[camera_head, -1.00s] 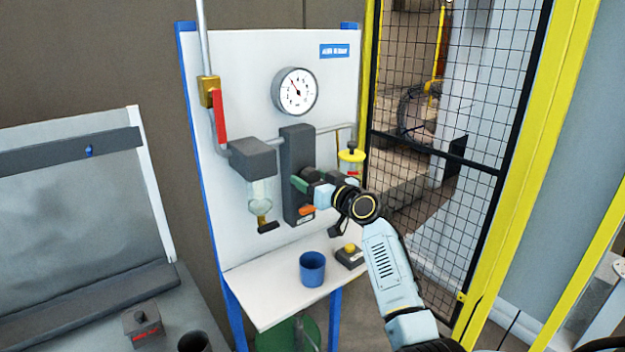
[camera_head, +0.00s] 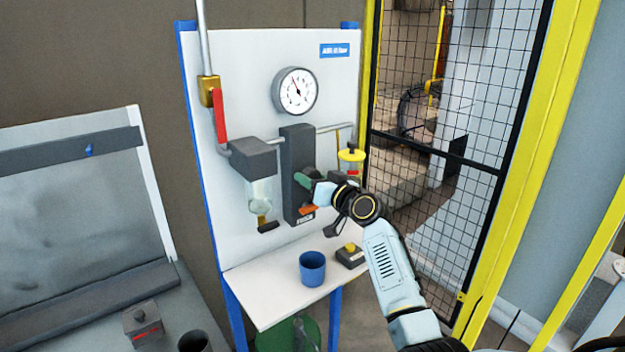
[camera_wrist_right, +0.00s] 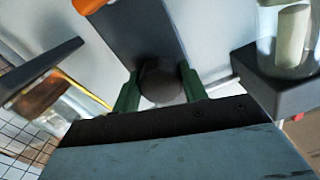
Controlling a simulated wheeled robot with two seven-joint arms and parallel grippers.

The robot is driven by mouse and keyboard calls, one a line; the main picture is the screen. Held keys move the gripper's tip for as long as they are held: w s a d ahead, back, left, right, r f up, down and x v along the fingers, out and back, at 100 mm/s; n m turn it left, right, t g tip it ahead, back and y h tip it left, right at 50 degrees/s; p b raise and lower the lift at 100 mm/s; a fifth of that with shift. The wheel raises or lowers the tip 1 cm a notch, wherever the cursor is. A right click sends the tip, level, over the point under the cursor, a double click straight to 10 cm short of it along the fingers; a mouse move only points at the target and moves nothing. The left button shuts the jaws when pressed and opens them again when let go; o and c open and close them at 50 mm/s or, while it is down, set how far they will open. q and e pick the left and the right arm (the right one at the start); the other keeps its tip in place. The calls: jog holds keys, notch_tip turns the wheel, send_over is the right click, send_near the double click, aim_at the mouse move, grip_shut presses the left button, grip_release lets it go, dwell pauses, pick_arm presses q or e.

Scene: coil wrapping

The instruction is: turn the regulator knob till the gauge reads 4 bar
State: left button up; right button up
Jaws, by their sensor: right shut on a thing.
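The pressure gauge (camera_head: 295,91) is a round white dial at the top of the white panel. Its needle points up and slightly left; the numbers are too small to read. The regulator is a dark grey block (camera_head: 297,150) below the gauge. Its dark round knob (camera_wrist_right: 161,82) shows in the right wrist view between the green fingers of my right gripper (camera_wrist_right: 161,88). My right gripper (camera_head: 312,179) is shut on the knob, one finger on each side. In the head view the gripper largely hides the knob. My left gripper is not in view.
A red lever (camera_head: 220,117) and a clear bowl (camera_head: 260,195) are left of the regulator, a yellow-topped oiler (camera_head: 351,160) right. A blue cup (camera_head: 312,268) and a yellow-button box (camera_head: 350,256) stand on the shelf. A mesh fence (camera_head: 440,110) stands to the right.

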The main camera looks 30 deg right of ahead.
jog(key=m, duration=0.4)
jog(key=shift+m+p, duration=0.35)
jog(key=shift+m, duration=0.05)
dwell(0.4)
jog(key=o, duration=1)
jog(key=shift+s, duration=0.1)
jog(key=s+d+b, duration=0.1)
jog(key=s, duration=1.2)
jog(key=shift+d+b, duration=0.15)
jog(key=shift+b, duration=0.15)
jog(key=shift+f, duration=0.1)
